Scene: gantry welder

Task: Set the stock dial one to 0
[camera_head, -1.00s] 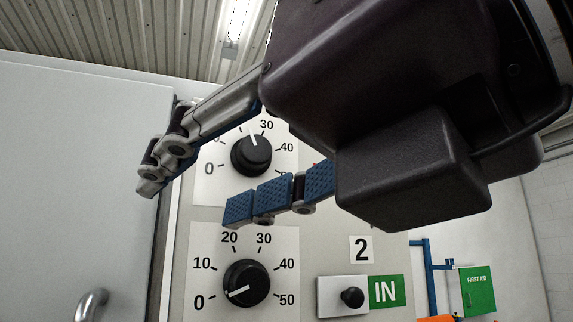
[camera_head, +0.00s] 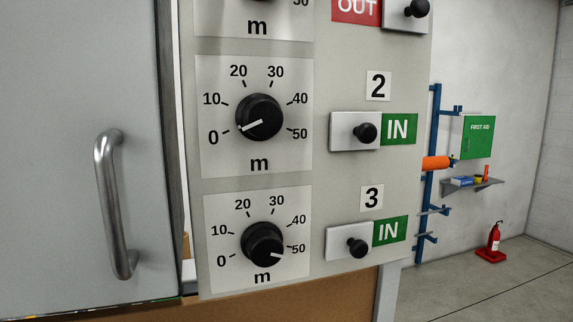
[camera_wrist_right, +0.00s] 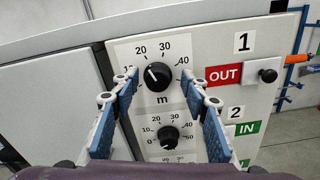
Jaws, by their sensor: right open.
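Stock dial one (camera_wrist_right: 157,75) is the black knob on the top white scale plate, beside the number 1, in the right wrist view. Its white pointer line slants to the upper left, roughly toward 20. In the head view only the bottom edge of this dial (camera_head: 258,3) shows, and its pointer is out of frame. My right gripper (camera_wrist_right: 160,84) is open, its blue-padded fingers to the left and right of the dial in the picture. I see no contact with the knob. My left gripper is in neither view.
Dial two (camera_head: 259,117) points near 0 and dial three (camera_head: 263,245) near 50. An OUT label (camera_wrist_right: 224,75) and black plunger knob (camera_wrist_right: 267,75) sit right of dial one. A cabinet door with a metal handle (camera_head: 115,205) stands left of the panel.

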